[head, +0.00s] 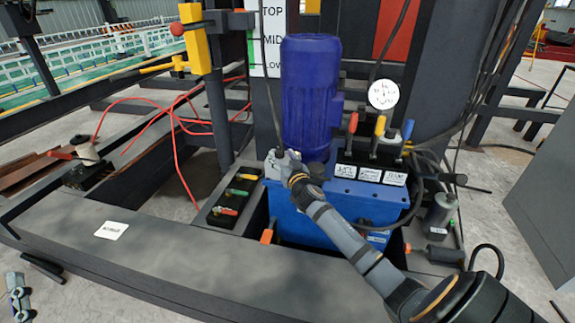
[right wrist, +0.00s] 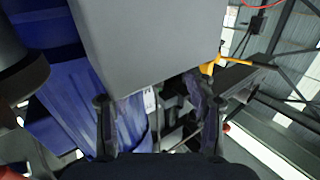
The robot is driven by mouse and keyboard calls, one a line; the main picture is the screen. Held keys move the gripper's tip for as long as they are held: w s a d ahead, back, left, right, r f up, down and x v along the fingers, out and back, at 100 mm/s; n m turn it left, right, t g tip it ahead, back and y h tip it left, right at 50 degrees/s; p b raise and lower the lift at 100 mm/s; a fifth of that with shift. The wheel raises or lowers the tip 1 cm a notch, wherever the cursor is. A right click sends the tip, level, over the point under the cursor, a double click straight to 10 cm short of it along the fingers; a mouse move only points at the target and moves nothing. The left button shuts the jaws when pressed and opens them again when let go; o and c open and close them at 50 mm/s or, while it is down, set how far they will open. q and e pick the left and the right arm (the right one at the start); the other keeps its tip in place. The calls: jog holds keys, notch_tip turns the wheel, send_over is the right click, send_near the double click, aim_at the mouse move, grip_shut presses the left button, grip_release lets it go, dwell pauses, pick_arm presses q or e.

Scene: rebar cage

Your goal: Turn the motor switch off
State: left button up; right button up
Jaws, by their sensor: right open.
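The blue motor (head: 310,95) stands upright on the blue hydraulic unit (head: 320,215); its ribbed side also fills the left of the right wrist view (right wrist: 125,125). I cannot pick out a motor switch with certainty in either view.
Red, yellow and blue levers (head: 380,127) stand on the unit beside a round gauge (head: 383,94). A black panel (head: 232,202) with several coloured handles lies left of the unit. A grey block (right wrist: 150,40) is close above my right fingers. Red cables (head: 175,120) hang at left.

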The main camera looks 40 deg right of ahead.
jog(key=v, duration=0.9)
jog(key=shift+s, duration=0.15)
